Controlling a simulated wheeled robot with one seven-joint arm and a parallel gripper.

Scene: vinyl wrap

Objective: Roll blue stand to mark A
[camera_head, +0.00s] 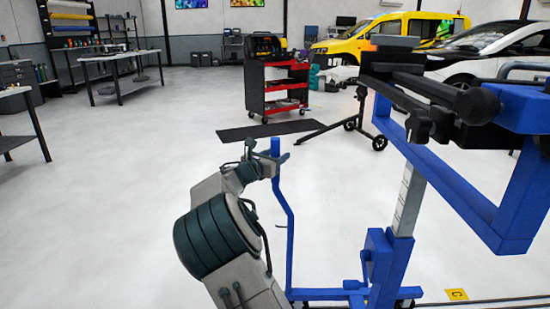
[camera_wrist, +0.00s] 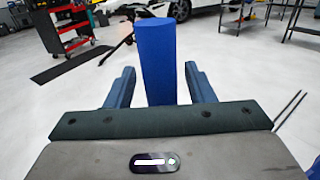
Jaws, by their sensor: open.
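The blue stand (camera_head: 290,225) is a tall blue frame on wheels, close in front of me, with a thin upright post on its left and larger blue bars at the right. My gripper (camera_head: 272,163) is at the top of the thin post. In the wrist view the post (camera_wrist: 171,55) stands between the two fingers of my gripper (camera_wrist: 160,82), with a gap visible on each side. The fingers are open. I cannot tell whether either touches the post. Mark A is not visible in either view.
A yellow floor mark with a C (camera_head: 456,294) lies at the lower right. A red tool cart (camera_head: 277,90) stands behind a dark floor mat (camera_head: 268,131). Workbenches (camera_head: 120,56) stand at the left. A yellow van (camera_head: 385,38) is at the back. The pale floor at left is clear.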

